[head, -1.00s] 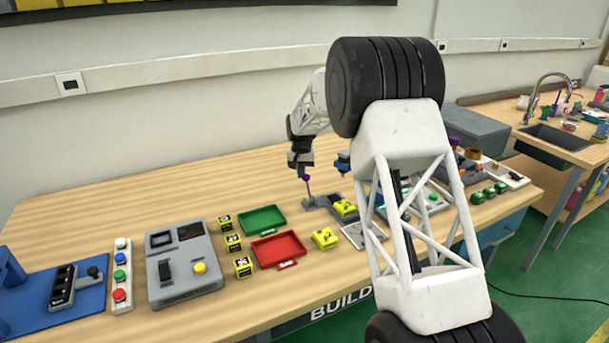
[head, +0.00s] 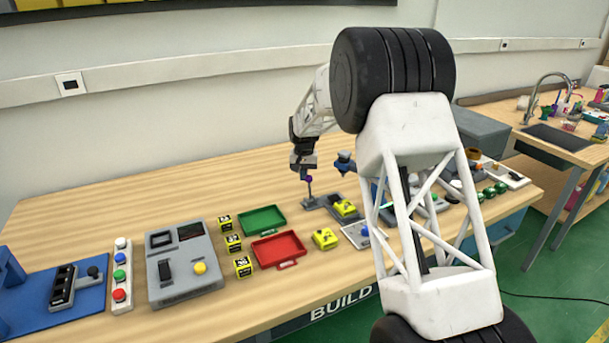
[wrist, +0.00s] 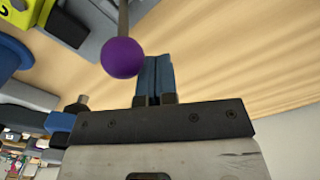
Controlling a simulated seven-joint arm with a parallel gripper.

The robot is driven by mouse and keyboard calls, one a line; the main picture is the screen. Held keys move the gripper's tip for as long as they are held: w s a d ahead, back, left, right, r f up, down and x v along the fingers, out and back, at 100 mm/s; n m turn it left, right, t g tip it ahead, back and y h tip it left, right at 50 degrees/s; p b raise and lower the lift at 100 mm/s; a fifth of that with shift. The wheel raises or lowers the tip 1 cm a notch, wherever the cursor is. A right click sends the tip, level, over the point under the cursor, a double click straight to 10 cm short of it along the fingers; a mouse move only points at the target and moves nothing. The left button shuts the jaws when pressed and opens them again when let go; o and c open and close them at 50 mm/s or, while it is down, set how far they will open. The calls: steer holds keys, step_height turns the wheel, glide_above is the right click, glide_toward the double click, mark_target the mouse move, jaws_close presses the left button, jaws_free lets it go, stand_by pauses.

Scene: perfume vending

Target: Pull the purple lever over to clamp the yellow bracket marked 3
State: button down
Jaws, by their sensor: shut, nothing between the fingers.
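The purple lever's ball knob (head: 309,179) stands on a near-upright grey rod on a small grey base. In the wrist view the purple knob (wrist: 122,57) is large, just left of my fingertips. My gripper (head: 304,170) is by the knob; its blue fingers (wrist: 156,75) are shut together with nothing between them. The knob is beside the fingers; I cannot tell whether they touch. A yellow bracket (head: 344,208) sits in the grey fixture right of the lever. A yellow corner with part of a dark mark (wrist: 12,12) shows in the wrist view; the number is not readable.
Another yellow piece (head: 325,238) lies in front of the fixture. A red tray (head: 279,250) and green tray (head: 262,220) lie left, beside several yellow cubes. My arm hides part of the bench at right. Bare wood lies behind the lever and trays.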

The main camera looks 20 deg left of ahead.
steer(key=shift+s+d, duration=0.65)
steer(key=shift+d, duration=0.05)
steer(key=shift+s+d, duration=0.1)
steer(key=shift+s, duration=0.05)
step_height(320, 180, up, 7)
steer(key=shift+w+a, duration=0.35)
stand_by(0.9)
stand_by(0.3)
